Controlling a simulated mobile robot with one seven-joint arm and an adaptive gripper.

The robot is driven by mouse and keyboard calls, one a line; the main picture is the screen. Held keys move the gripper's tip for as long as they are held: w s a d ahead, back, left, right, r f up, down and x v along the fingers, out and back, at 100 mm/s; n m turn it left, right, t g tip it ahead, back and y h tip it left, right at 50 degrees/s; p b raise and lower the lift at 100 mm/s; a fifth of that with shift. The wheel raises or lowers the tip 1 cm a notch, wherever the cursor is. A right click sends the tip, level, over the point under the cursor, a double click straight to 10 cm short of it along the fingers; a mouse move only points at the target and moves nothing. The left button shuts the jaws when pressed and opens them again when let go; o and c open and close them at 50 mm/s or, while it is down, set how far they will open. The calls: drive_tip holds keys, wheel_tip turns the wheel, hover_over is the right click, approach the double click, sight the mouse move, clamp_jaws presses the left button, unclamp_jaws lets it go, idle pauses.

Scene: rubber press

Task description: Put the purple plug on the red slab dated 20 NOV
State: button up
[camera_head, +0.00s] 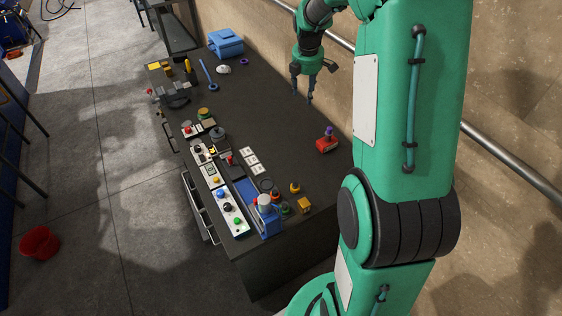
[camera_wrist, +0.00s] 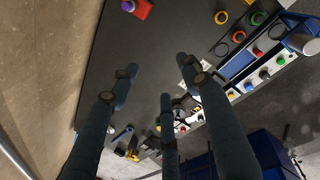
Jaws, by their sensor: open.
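The red slab (camera_head: 327,145) lies on the dark bench near its wall-side edge. A purple plug (camera_head: 329,131) appears to stand upright on it. In the wrist view the slab (camera_wrist: 144,10) and the plug (camera_wrist: 128,5) are small at the top edge, side by side in the picture. No date on the slab is readable. My gripper (camera_head: 303,96) is open and empty, raised above the bench and farther along it than the slab. Its fingers (camera_wrist: 159,80) are spread in the wrist view with nothing between them.
A purple ring (camera_head: 244,62) lies near a blue box (camera_head: 226,43) at the far end. White cards (camera_head: 252,161), control panels and a blue press-like device (camera_head: 266,212) fill the front side. Several coloured rings sit at the near end. The bench middle is clear.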

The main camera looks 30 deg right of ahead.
drive_tip(key=s+a+r+m+t, duration=0.1)
drive_tip(key=s+a+r+m, duration=0.3)
drive_tip(key=s+a+r, duration=0.4)
drive_tip(key=s+a+r+m+t, duration=0.1)
drive_tip(key=s+a+r+m, duration=0.2)
drive_tip(key=s+a+r, duration=0.6)
drive_tip(key=s+a+m+t, duration=0.1)
drive_tip(key=s+a+m, duration=0.3)
drive_tip(key=s+a, duration=0.3)
drive_tip(key=s+a+f+m+y, duration=0.1)
drive_tip(key=s+a+m, duration=0.3)
drive_tip(key=s+a, duration=0.3)
drive_tip(key=s, duration=0.5)
drive_tip(key=shift+a+f+t+y, duration=0.15)
drive_tip(key=shift+a+t+y, duration=0.15)
drive_tip(key=shift+t, duration=0.1)
wheel_tip(320, 180, down, 18)
drive_tip(key=b, duration=1.7)
drive_tip(key=shift+b, duration=0.4)
drive_tip(key=shift+r, duration=0.2)
